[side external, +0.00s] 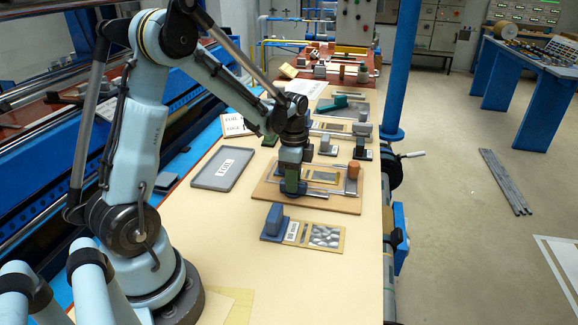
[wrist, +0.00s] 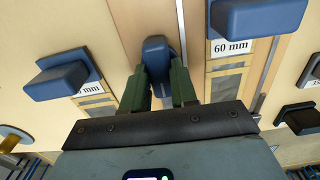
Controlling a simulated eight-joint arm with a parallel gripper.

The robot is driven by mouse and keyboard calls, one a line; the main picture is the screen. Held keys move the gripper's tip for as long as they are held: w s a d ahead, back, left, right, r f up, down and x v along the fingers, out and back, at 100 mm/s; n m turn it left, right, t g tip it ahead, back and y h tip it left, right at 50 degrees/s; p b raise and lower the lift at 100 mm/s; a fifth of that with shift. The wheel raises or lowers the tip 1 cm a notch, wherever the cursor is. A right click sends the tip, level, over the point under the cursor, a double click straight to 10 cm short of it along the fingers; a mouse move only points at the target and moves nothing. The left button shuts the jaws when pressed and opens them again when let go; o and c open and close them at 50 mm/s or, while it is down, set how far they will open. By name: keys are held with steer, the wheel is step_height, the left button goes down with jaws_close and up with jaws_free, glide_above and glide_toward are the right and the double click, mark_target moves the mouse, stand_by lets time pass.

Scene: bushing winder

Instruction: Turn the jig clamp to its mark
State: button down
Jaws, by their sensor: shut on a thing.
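The jig board (side external: 265,197) is a brown plate lying on the long cream bench. The jig clamp in the wrist view (wrist: 154,45) looks like a rounded blue block on a brown strip. My gripper (side external: 291,188) points down at the near left part of the board. In the wrist view, its green fingers (wrist: 160,82) stand on either side of the blue block and are shut on it. In the side view, the gripper mostly hides the clamp. I cannot make out the clamp's mark in either view.
A blue block on a plate (side external: 275,218) lies in front of the board. A grey tray (side external: 225,168) is to the left. An orange-brown cylinder (side external: 353,170) stands at the board's right end. A 60 mm label (wrist: 230,47) sits beside another blue block (wrist: 258,15).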

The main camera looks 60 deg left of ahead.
steer(key=shift+w, duration=0.1)
steer(key=c, duration=0.9)
jaws_free()
steer(key=shift+r, duration=0.1)
step_height(320, 180, up, 12)
steer(key=shift+d, duration=0.1)
steer(key=s+d+n+t, duration=0.2)
steer(key=d+n, duration=0.1)
steer(key=d, duration=0.1)
steer(key=s+d+n+t, duration=0.2)
steer(key=s+d+n, duration=0.1)
steer(key=d, duration=0.2)
steer(key=s+d+n+t, duration=0.3)
steer(key=d, duration=0.2)
steer(key=shift+s+d+f, duration=0.15)
steer(key=shift+f, duration=0.25)
